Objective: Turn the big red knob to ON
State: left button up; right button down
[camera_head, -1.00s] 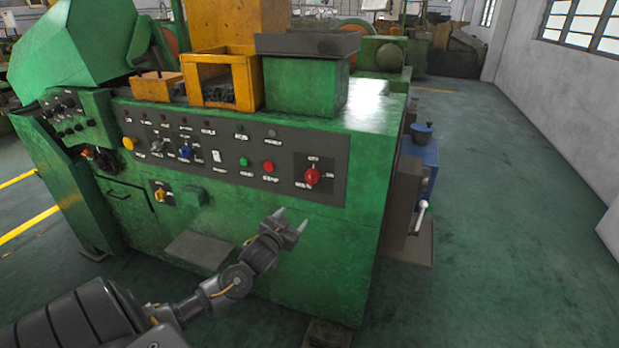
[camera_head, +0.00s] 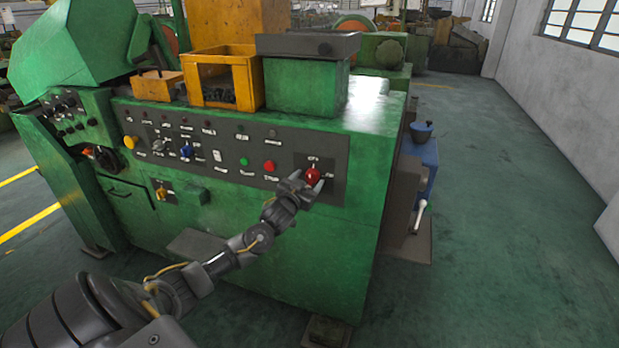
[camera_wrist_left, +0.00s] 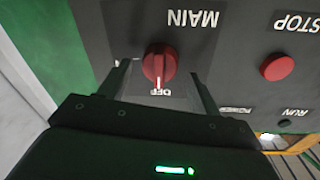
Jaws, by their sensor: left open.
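The big red knob (camera_head: 313,176) is on the dark panel at the right end of the green machine's front. In the left wrist view the knob (camera_wrist_left: 160,65) shows between the labels MAIN and OFF, its white mark toward OFF. My left gripper (camera_head: 307,184) is open at the knob, with one finger on each side of it. In the wrist view the fingers (camera_wrist_left: 160,84) stand apart, with gaps between them and the knob. I cannot tell how deep they reach around it. My right gripper is not in view.
A red STOP button (camera_wrist_left: 277,67) sits beside the knob's plate; it also shows in the head view (camera_head: 269,167). A green button (camera_head: 244,161) and several switches are further left on the panel. The floor (camera_head: 500,230) to the right is clear.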

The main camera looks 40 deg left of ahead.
pick_arm(q)
jog(key=shift+x, duration=0.8)
jog(key=shift+c, duration=0.3)
jog(key=shift+c, duration=1.2)
jog(key=c, duration=0.7)
